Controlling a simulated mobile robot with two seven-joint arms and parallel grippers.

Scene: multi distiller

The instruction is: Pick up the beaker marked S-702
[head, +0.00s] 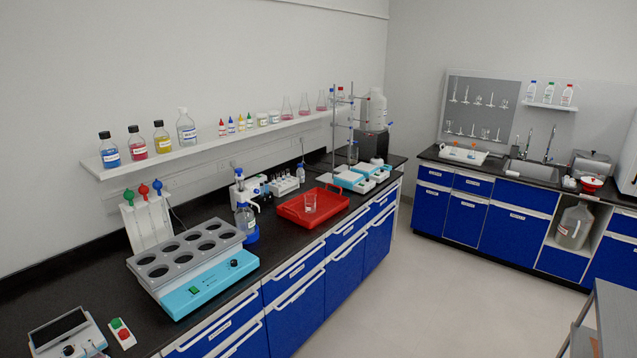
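No other beaker is clearly seen on this counter. Neither of my grippers is in view.
A blue and grey water bath (195,266) with several round openings stands on the near counter (95,271). A bottle-top dispenser (245,215) is left of the tray. Hotplates with a stand (350,180) are behind it. The floor (400,290) before the blue cabinets is clear.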

